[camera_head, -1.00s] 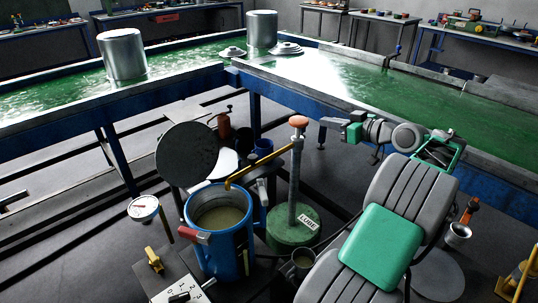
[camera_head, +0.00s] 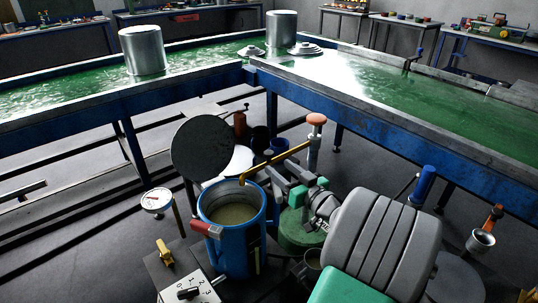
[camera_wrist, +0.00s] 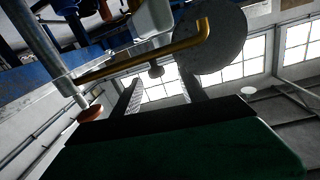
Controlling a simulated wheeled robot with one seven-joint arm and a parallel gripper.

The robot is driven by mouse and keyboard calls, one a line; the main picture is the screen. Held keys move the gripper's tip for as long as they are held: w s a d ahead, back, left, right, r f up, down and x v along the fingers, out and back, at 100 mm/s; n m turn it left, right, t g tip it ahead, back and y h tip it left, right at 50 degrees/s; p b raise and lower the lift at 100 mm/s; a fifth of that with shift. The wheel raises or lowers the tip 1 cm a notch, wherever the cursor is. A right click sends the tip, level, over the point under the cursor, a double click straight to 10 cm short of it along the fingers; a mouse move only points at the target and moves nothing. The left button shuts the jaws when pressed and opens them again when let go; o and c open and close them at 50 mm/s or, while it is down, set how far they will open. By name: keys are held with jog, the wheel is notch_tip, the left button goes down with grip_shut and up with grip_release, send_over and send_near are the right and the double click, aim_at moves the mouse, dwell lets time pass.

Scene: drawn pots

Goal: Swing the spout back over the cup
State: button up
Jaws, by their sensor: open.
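The spout (camera_head: 285,157) is a thin brass pipe on an upright post with an orange knob (camera_head: 316,119). It points left, and its bent tip is above the open blue pot (camera_head: 257,232) of murky liquid. A small grey cup (camera_head: 312,260) sits low in front of the post's green base, partly hidden by my arm. My gripper (camera_head: 276,178) is open just below and in front of the spout. In the wrist view the spout (camera_wrist: 130,62) crosses beyond the open fingertips (camera_wrist: 158,80); I cannot tell whether they touch it.
A dark round disc (camera_head: 202,152) stands behind the pot. A dial gauge (camera_head: 156,200), a yellow valve (camera_head: 165,252) and a numbered switch box (camera_head: 192,290) are on the left. A green-topped bench (camera_head: 370,80) runs behind. Another metal cup (camera_head: 481,242) stands right.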

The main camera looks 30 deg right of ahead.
aim_at(272, 156)
jog(key=shift+w+d+r+n, duration=0.25)
jog(key=shift+d+r+n, duration=0.15)
jog(key=shift+n, duration=0.1)
jog(key=w+p, duration=0.1)
jog(key=w, duration=0.6)
jog(key=shift+w+a, duration=0.1)
jog(key=shift+w, duration=0.15)
jog(key=shift+c, duration=0.2)
grip_shut()
dwell(0.5)
